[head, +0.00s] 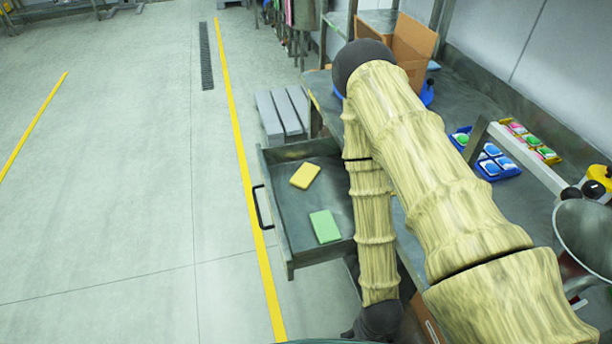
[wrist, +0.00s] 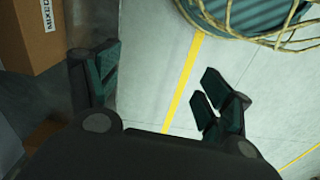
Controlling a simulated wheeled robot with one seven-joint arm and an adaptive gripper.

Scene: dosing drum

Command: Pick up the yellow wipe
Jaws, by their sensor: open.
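The yellow wipe (head: 305,175) lies flat in the open drawer (head: 288,262), toward its far end. A green wipe (head: 325,227) lies in the same drawer, nearer to me and apart from the yellow one. My gripper (wrist: 160,88) shows in the wrist view with its fingers spread wide and nothing between them. In the head view only its dark part (head: 378,322) shows, low beside the drawer's near end, mostly hidden. The wrist view shows no wipe; it faces the floor and a cardboard box (wrist: 62,35).
The drawer's black handle (head: 262,207) faces the floor on the left. My arm passes over the bench right of the drawer. A blue tray (head: 484,160) with packets and an open cardboard box (head: 412,48) stand on the bench. The floor left of the drawer is clear.

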